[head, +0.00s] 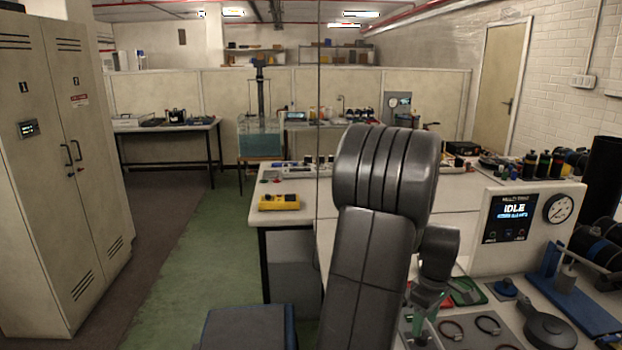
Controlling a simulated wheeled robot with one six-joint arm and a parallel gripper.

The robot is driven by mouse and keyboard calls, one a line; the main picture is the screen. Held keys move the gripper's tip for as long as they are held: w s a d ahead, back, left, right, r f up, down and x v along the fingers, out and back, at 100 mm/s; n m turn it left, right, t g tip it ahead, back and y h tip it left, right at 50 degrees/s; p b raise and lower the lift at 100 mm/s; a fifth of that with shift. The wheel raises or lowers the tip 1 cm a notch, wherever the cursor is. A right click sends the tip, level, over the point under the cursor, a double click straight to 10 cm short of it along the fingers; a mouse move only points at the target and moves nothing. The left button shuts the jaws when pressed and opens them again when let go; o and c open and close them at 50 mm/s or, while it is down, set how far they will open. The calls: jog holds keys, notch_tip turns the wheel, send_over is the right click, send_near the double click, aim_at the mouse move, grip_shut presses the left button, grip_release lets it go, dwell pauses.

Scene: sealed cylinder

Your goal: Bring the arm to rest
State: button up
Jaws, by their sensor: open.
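My arm rises in the lower middle of the head view, bent at a large grey joint. Its upper part stands in front of the workbench. My gripper (424,305) points down over the bench, just right of the arm link, and is partly hidden by it. It is open, and I see nothing held in it. It is small and dark here, and I cannot tell how far it is above the bench top. A green-handled item shows close by its tip.
The bench (470,210) holds a machine reading IDLE (527,227), a dial gauge (558,208), a blue stand (575,300), a black round-headed tool (549,328), and several rings. A yellow box (279,202) sits farther back. Cabinets (62,160) stand left; the green floor strip (185,270) is clear.

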notch_tip(320, 180, down, 4)
jog(key=shift+f, duration=0.1)
dwell(0.4)
